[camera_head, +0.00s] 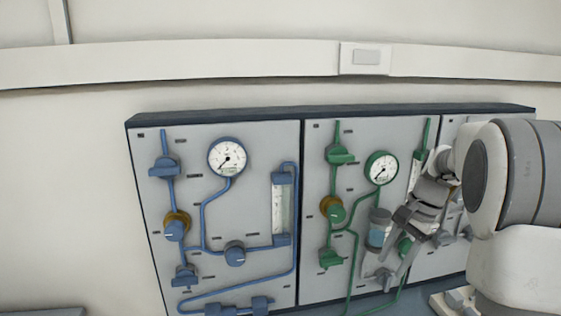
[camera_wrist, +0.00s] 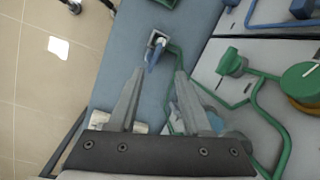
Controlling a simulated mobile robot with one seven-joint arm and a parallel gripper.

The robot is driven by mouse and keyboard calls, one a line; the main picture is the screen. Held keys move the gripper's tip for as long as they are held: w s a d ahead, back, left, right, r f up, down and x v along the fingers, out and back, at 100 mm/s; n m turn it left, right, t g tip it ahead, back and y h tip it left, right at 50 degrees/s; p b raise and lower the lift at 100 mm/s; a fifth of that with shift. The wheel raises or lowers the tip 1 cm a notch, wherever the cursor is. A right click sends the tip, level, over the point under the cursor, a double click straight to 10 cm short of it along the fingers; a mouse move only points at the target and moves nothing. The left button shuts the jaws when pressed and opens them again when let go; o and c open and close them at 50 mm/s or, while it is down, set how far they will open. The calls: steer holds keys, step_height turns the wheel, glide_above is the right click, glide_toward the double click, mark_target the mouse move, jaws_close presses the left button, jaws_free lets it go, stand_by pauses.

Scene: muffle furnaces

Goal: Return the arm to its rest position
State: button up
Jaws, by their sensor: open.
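My gripper (camera_head: 384,274) is at the right in the head view, in front of the green-piped panel (camera_head: 318,200), with its fingers pointing down. In the wrist view my gripper (camera_wrist: 158,74) has its two fingers spread apart with nothing between them. The arm reaches in from the right edge of the head view and hides part of the right-hand panels.
A blue-piped panel (camera_head: 226,180) with a gauge stands at the left. In the wrist view, a blue-grey surface (camera_wrist: 125,50) lies below the fingers, with a small blue-handled fitting (camera_wrist: 155,52) beyond the tips. Green valves (camera_wrist: 232,62) are close on the right. Tiled floor (camera_wrist: 40,80) is on the left.

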steer(key=s+a+r+n+t+h, duration=0.2)
steer(key=s+a+r+n, duration=0.3)
steer(key=s+a+r, duration=0.45)
steer(key=s+a+f+n+t+h, duration=0.1)
steer(key=s+n, duration=0.5)
steer(key=s, duration=0.8)
steer(key=shift+a+f+n+t, duration=0.4)
steer(key=shift+f+t, duration=0.5)
steer(key=shift+t, duration=0.2)
